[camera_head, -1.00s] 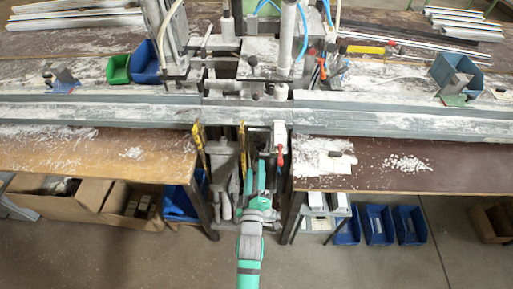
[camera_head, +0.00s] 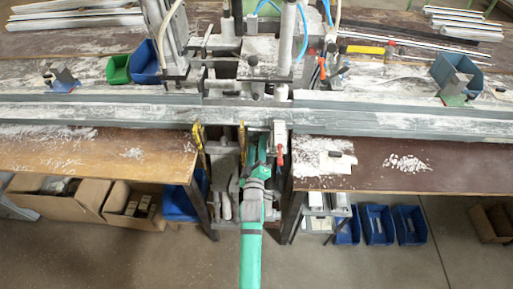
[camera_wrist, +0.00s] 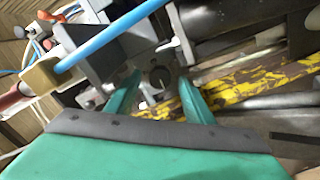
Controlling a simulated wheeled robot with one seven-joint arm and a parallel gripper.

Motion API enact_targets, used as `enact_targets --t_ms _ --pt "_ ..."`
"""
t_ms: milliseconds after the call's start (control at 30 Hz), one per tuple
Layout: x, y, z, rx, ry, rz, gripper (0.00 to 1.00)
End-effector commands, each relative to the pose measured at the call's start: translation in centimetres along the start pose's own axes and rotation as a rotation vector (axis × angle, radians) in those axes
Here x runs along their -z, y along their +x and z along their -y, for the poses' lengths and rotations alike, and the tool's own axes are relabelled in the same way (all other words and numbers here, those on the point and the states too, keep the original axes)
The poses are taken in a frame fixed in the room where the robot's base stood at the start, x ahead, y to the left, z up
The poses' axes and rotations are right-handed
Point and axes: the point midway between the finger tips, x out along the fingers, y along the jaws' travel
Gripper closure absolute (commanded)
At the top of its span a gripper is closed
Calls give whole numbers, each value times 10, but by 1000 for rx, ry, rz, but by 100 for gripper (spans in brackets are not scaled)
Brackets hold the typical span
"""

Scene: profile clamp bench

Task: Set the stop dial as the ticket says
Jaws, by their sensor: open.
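My gripper (camera_wrist: 160,82) is open, its two green fingers apart in the wrist view. A round grey part with a dark centre (camera_wrist: 160,77) shows between and just beyond the fingertips; I cannot tell whether it is the stop dial or whether the fingers touch it. In the head view my gripper (camera_head: 259,150) is at the gap between the two bench tops, below the front rail. My own arm hides part of that area. I cannot make out a ticket or any dial marks.
The clamp machine (camera_head: 255,70) stands above the gap. A long grey rail (camera_head: 400,121) runs across in front. A red-handled valve (camera_head: 280,155) hangs close right of my gripper. Yellow worn bars (camera_wrist: 255,86) and a blue hose (camera_wrist: 110,37) are near the fingers. Blue bins (camera_head: 376,225) stand below right.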

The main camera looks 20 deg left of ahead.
Motion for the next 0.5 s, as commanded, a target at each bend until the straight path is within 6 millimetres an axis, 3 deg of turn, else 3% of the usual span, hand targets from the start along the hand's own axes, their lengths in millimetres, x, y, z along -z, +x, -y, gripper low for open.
enact_targets --t_ms 200,367,500 --pt "0 0 0 0 0 0 55" --pt "0 0 0 0 0 0 93" --pt "0 0 0 0 1 0 93"
